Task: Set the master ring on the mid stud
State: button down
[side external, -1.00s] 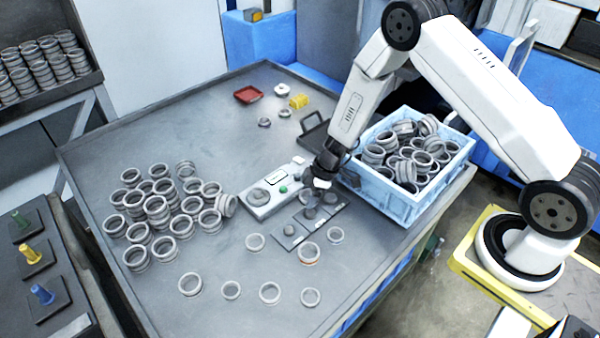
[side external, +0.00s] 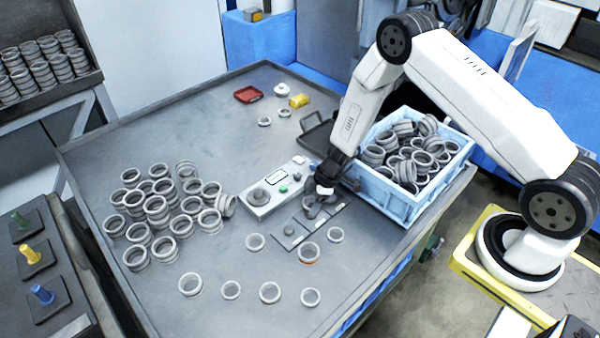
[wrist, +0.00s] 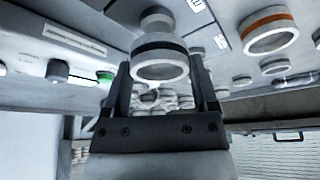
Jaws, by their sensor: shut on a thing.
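My gripper (wrist: 162,85) is shut on a grey ring with a black band (wrist: 160,68), the likely master ring, held between its two fingers in the wrist view. A grey stud (wrist: 156,16) stands in line with the ring on its far side; I cannot tell whether the ring is around it. In the side view my gripper (side external: 318,197) is low over the middle of a dark strip of stud plates (side external: 298,239). The near-left stud (side external: 289,230) is bare. The mid stud is largely hidden by the gripper and ring.
A grey control box (side external: 262,198) stands close left of the gripper, and a blue crate full of rings (side external: 398,210) close right. An orange-banded ring (side external: 308,254) and several loose rings lie in front. A heap of rings (side external: 160,210) lies at left.

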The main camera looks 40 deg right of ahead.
jog(key=shift+f, duration=1.5)
grip_release()
jog(key=shift+r, duration=0.1)
jog(key=v, duration=0.7)
jog(key=shift+r, duration=0.25)
jog(key=shift+s, duration=0.1)
